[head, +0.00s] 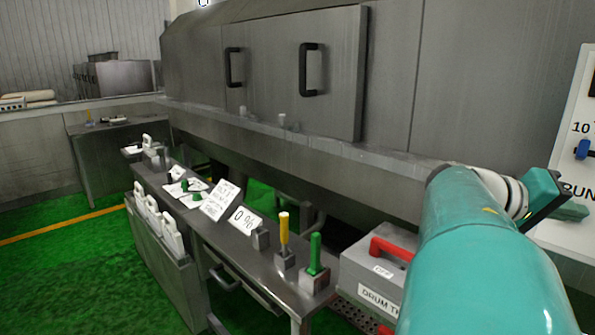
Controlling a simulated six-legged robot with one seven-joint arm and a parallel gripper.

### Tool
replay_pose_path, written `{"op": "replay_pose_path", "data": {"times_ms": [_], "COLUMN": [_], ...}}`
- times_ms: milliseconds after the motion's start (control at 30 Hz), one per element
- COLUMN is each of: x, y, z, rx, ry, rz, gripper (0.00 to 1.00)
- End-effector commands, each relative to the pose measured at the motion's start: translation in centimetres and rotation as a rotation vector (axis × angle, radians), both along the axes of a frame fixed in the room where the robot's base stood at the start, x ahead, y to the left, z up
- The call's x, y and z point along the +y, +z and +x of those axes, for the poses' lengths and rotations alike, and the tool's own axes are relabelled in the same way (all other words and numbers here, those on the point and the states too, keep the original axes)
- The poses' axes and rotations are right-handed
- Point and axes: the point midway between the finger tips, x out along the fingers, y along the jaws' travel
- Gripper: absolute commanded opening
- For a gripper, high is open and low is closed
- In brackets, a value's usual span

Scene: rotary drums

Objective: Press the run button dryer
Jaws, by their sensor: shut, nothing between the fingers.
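A white panel (572,105) stands at the right edge, cut off by the picture. It carries the marking "10", a blue knob (583,150) and a partly covered label that seems to read "RUN" (578,191). I cannot make out a run button; the label's surroundings are partly hidden by my arm or cut off. My teal arm reaches in from the lower right, and my gripper (570,211) is at its far end, shut and empty, in front of the panel just below the label. Whether it touches the panel I cannot tell.
A long metal bench (225,235) holds a yellow lever (284,228), a green lever (315,254), signs and small knobs. A grey box (362,267) with a red handle (391,249) stands beside my arm. A big grey machine (390,85) fills the back. Green floor (80,265) is clear at left.

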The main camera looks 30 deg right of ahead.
Motion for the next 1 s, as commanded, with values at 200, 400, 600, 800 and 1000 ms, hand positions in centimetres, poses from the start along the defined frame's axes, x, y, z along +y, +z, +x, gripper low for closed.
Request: {"op": "replay_pose_path", "data": {"times_ms": [200, 400, 600, 800, 1000], "x": [-2.9, -4.5, -4.8, -4.8, -4.8], "y": [-1.1, -1.6, -1.7, -1.7, -1.7], "z": [0.6, 0.9, 1.0, 1.0, 1.0], "rx": [0.001, -0.001, -0.001, -0.001, 0.000], "ry": [0.001, 0.002, 0.001, 0.001, 0.001], "rz": [0.002, 0.001, 0.000, 0.000, 0.000], "gripper": [0.00, 0.00, 0.00, 0.00, 0.00]}}
